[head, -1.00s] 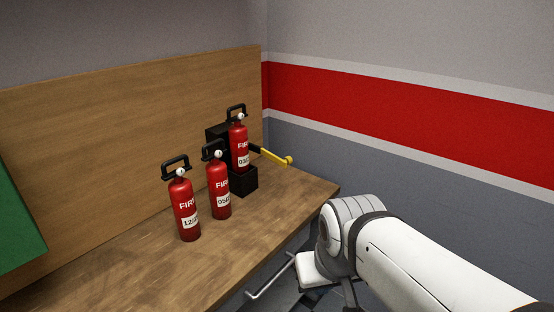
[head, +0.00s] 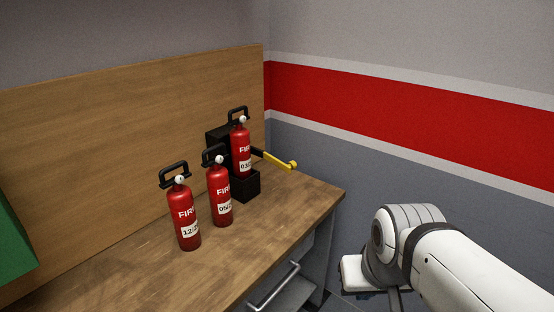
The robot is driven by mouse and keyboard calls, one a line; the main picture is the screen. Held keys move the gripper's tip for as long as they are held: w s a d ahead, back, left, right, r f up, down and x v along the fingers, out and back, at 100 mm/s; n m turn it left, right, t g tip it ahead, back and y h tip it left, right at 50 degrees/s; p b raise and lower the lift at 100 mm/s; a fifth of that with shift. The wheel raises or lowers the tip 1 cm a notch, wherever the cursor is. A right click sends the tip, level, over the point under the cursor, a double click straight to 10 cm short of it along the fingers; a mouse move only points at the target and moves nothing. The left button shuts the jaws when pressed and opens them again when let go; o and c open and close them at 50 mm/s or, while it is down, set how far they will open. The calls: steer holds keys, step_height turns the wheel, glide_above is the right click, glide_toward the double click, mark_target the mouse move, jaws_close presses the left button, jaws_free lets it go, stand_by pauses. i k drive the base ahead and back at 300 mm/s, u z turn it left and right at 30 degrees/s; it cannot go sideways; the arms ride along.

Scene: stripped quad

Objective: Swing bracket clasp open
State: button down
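A black bracket (head: 246,186) stands at the back right of the wooden bench and holds a red fire extinguisher (head: 241,150). Its clasp (head: 279,161), a yellow arm with a round knob at the end, sticks out to the right of the bracket, swung away from the front of the extinguisher. My gripper (head: 368,277) is at the lower right, beyond the bench's right end, apart from the bracket and clasp. Only its pale body shows clearly; its fingers are hidden or cut off below.
Two more red extinguishers, one (head: 219,190) beside the bracket and one (head: 185,215) nearer, stand on the bench (head: 130,275). A drawer handle (head: 275,287) juts from the bench front. A green panel (head: 15,235) is at the left. The bench's right end is clear.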

mark_target(292, 165)
steer(key=i, duration=0.9)
